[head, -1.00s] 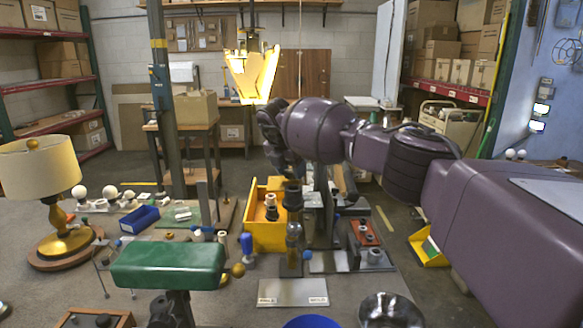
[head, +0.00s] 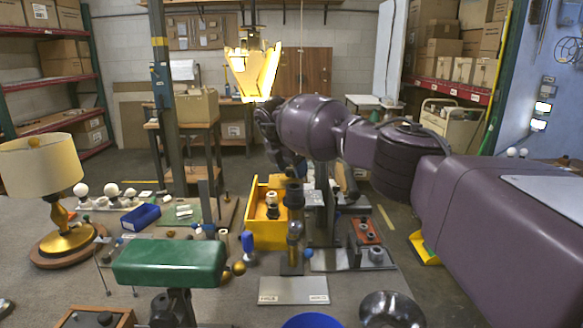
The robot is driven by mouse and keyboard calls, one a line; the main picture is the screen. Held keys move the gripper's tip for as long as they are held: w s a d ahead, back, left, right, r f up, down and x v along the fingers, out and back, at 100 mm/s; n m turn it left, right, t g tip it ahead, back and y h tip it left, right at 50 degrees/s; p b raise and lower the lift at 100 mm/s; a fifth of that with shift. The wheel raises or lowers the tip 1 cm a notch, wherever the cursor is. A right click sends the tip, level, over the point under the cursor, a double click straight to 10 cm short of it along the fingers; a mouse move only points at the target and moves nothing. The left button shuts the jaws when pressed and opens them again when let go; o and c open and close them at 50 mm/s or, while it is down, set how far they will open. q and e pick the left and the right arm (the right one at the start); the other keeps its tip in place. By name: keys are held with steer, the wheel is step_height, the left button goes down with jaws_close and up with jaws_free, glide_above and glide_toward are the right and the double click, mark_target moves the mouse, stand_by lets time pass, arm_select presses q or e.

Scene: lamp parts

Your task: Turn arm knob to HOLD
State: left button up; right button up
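A dark upright post with brass-coloured round parts (head: 294,232) stands at the centre of the bench. A pale plate (head: 293,291) at its foot carries two small labels, too small to read with certainty. I cannot tell which round part is the arm knob or where it points. My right gripper (head: 279,160) comes in from the right on a purple arm and hangs just above and behind the top of the post. Its dark fingers are partly hidden, so their opening and any contact with the post are unclear. My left gripper is not in view.
A yellow bin (head: 265,234) stands behind the post. A green shade (head: 170,262) is at front left, and a cream-shaded lamp (head: 38,168) at far left. A metal bowl (head: 391,311) and a blue bowl (head: 311,321) are in front. A lit lamp (head: 252,72) hangs above.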

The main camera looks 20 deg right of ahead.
steer(key=shift+o, duration=0.8)
steer(key=v, duration=1)
steer(key=shift+a+r, duration=0.2)
steer(key=shift+r, duration=0.15)
steer(key=shift+s+f, duration=0.1)
steer(key=shift+s, duration=0.05)
